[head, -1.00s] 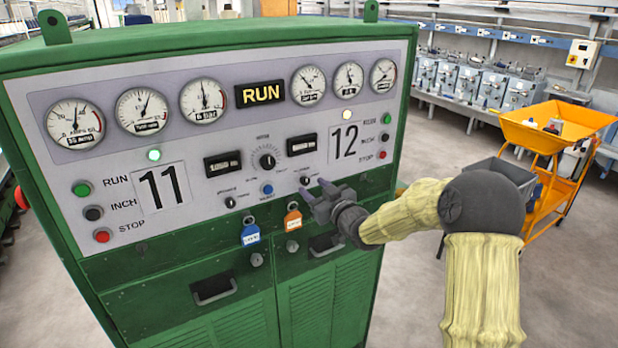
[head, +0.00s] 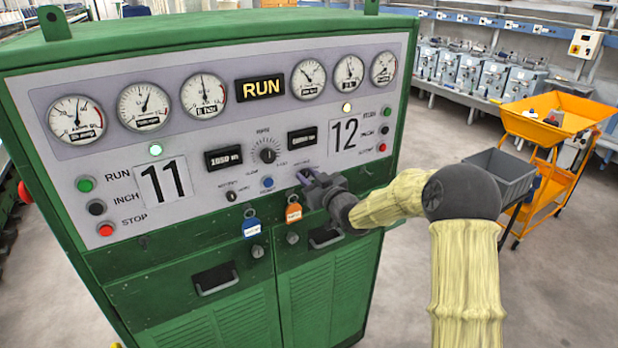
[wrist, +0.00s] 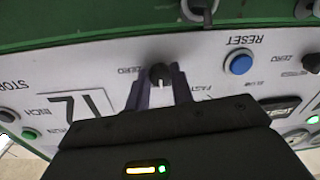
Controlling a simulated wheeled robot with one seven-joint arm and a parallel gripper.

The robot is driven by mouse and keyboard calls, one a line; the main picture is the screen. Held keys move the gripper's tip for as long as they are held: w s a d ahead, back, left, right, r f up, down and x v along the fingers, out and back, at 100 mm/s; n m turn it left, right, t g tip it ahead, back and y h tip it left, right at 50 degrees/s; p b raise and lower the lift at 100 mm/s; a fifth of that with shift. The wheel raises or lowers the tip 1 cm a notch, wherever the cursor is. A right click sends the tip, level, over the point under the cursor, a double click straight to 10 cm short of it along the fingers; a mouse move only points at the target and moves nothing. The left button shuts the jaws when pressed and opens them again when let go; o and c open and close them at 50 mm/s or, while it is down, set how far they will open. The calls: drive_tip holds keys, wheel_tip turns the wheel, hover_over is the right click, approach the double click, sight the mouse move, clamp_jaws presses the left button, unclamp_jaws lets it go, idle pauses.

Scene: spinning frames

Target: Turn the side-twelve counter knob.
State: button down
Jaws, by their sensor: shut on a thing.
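The side-twelve counter knob (wrist: 159,75) is a small dark knob with a pale pointer line, beside a ZERO label. In the wrist view it stands between the two purple-grey fingertips of my gripper (wrist: 158,86), which is shut on it. The head view shows my gripper (head: 311,180) at the panel below the right counter display (head: 302,139), with the fingers covering the knob there. The large 12 label (head: 344,135) is up and to the right of my gripper. The wrist view shows the panel upside down.
The blue RESET button (head: 267,182) and side-eleven zero knob (head: 231,196) sit left of my gripper. Below hang an orange tag (head: 293,212) and a blue tag (head: 251,227). A yellow cart (head: 548,122) and grey bin (head: 503,172) stand right, with open floor in front.

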drive_tip(key=shift+f+m+b, duration=0.1)
drive_tip(key=shift+m+b, duration=1.2)
drive_tip(key=shift+m, duration=0.2)
drive_tip(key=m+b, duration=0.2)
drive_tip(key=m, duration=0.3)
drive_tip(key=shift+m+b, duration=0.3)
drive_tip(key=shift+b, duration=0.05)
drive_tip(key=m+b, duration=0.2)
drive_tip(key=m, duration=0.3)
drive_tip(key=shift+f+m, duration=0.1)
drive_tip(key=shift+m, duration=0.2)
drive_tip(key=m+b, duration=0.1)
drive_tip(key=m, duration=0.3)
drive_tip(key=shift+t, duration=0.3)
drive_tip(key=shift+b, duration=0.3)
drive_tip(key=c, duration=1.2)
unclamp_jaws()
